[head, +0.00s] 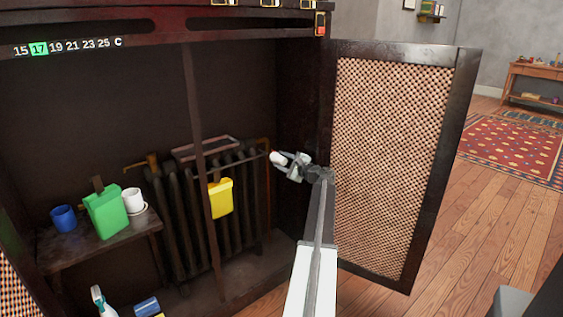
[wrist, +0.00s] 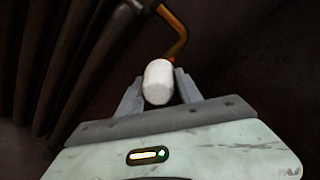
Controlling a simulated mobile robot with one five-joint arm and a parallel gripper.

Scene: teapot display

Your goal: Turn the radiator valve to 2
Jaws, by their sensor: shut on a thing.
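The radiator valve is a white rounded knob (head: 277,158) at the right end of the dark radiator (head: 180,220). My gripper (head: 287,160) reaches into the cabinet from the right and is shut on the knob. In the wrist view the white knob (wrist: 158,82) sits between the two grey fingers of my gripper (wrist: 158,90), and a copper pipe (wrist: 176,30) runs up behind it. No numbers on the knob can be read. A strip (head: 70,47) on the cabinet top reads 15 to 25 and C, with 17 lit green.
The open lattice door (head: 390,165) stands just right of my arm. A dark post (head: 196,150) and a yellow container (head: 221,198) are in front of the radiator. A small table (head: 120,245) at left holds a blue cup (head: 63,218), green container (head: 105,212) and white cup (head: 132,200).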

